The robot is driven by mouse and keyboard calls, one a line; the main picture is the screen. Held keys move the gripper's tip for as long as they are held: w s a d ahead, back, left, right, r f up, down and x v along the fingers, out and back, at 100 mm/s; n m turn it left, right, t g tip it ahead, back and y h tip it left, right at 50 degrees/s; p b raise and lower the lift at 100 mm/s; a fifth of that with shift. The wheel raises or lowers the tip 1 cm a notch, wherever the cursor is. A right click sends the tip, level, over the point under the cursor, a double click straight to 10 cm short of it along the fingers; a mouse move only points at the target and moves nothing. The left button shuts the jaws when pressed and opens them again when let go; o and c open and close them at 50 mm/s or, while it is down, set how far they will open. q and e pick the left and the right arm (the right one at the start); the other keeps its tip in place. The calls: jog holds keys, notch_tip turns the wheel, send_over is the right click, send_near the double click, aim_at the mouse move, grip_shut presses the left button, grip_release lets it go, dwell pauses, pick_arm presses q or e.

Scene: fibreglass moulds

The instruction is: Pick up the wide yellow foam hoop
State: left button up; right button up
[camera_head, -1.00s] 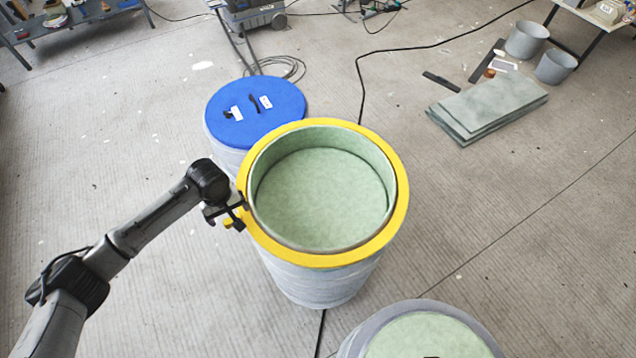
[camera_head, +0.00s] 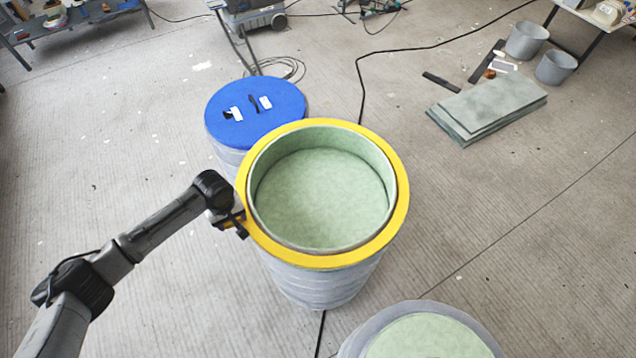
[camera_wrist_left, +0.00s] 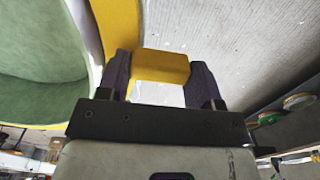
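The wide yellow foam hoop (camera_head: 320,261) lies flat around the rim of a tall pale cylindrical mould with a green inside (camera_head: 320,200). A small yellow tab sticks out from its left side. My left gripper (camera_head: 237,224) is at that tab. In the left wrist view, the two dark fingers (camera_wrist_left: 160,75) stand on either side of the yellow tab (camera_wrist_left: 160,66) and appear to press on it. Part of the hoop (camera_wrist_left: 118,25) curves past behind the left finger there. My right gripper is not in view.
A blue-topped cylinder (camera_head: 256,112) stands close behind the mould on the left. Another green-topped mould (camera_head: 425,338) is at the bottom edge. Green sheets (camera_head: 488,108) and grey buckets (camera_head: 556,67) lie at the back right. A cable crosses the floor.

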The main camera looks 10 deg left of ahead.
pick_arm(q)
jog(key=c, duration=0.4)
jog(key=shift+r, duration=0.1)
